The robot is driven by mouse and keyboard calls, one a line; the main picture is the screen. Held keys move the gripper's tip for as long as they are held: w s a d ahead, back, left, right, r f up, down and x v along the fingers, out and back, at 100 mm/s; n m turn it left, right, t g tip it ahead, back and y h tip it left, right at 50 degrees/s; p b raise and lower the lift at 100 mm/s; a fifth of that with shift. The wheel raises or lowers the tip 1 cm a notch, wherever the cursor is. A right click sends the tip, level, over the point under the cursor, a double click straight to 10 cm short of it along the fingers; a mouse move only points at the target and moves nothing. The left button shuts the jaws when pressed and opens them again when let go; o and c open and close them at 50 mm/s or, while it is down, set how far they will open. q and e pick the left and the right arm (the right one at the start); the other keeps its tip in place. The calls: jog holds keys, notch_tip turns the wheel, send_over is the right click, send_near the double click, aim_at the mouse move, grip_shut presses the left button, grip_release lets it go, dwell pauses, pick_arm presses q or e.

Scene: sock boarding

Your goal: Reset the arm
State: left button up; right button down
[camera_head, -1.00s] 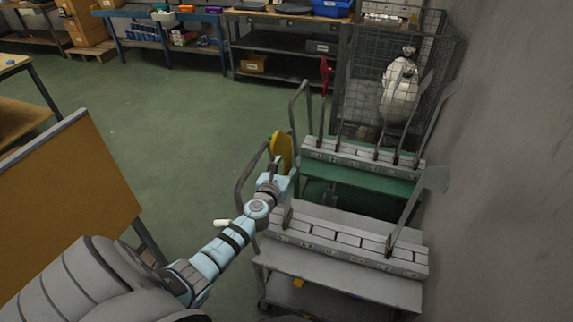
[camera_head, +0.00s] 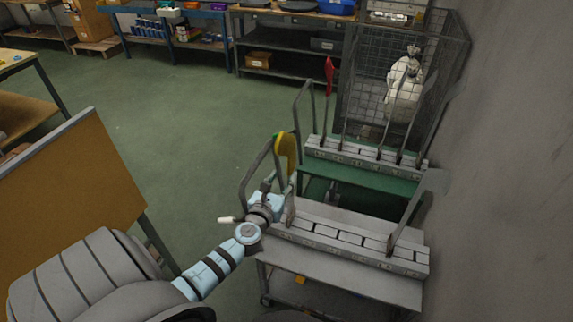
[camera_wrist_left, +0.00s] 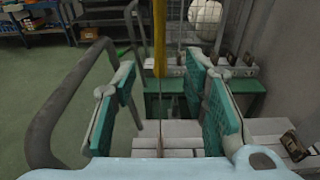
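My left gripper (camera_head: 272,188) is at the left end of the near rack (camera_head: 345,240). In the left wrist view its teal finger pads (camera_wrist_left: 165,85) stand wide apart, with nothing gripped. A board with a yellow sock (camera_head: 287,150) stands upright at that end of the rack. In the left wrist view the yellow sock (camera_wrist_left: 160,38) and its thin shaft show in the gap between the fingers; how deep it sits there I cannot tell. A bare grey board (camera_head: 408,210) stands at the rack's right end. My right gripper is out of view.
A green cart (camera_head: 352,183) behind carries another rack (camera_head: 362,155) with a red sock (camera_head: 329,75) and several bare boards. A wire cage (camera_head: 440,80) holds a white sack (camera_head: 403,90). A brown panel (camera_head: 80,190) stands left. Green floor (camera_head: 190,130) between is clear.

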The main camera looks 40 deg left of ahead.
pick_arm(q)
jog(key=shift+v, duration=0.85)
jog(key=shift+f, duration=0.15)
jog(key=s+d+f+n+g+h, duration=0.1)
jog(key=s+f+n+g, duration=0.2)
jog(key=s+f+n, duration=0.45)
jog(key=s+f+n+g, duration=0.35)
jog(key=f+n, duration=0.45)
jog(key=f, duration=0.3)
jog(key=s+d+f+n+g+h, duration=0.1)
jog(key=s+f+n+g, duration=0.1)
jog(key=s+f+n, duration=0.6)
jog(key=s+d+f+n+g+h, duration=0.1)
jog(key=s+d+f+n+g, duration=0.2)
jog(key=s, duration=0.8)
jog(key=s+d+f+n+g+h, duration=0.1)
jog(key=s+d+f+n+g, duration=0.2)
jog(key=s, duration=0.8)
jog(key=d+f+n, duration=0.2)
jog(key=d+f, duration=0.2)
jog(key=f, duration=0.1)
jog(key=shift+s+d+h, duration=0.2)
jog(key=shift+s+h, duration=0.1)
jog(key=shift+s, duration=0.05)
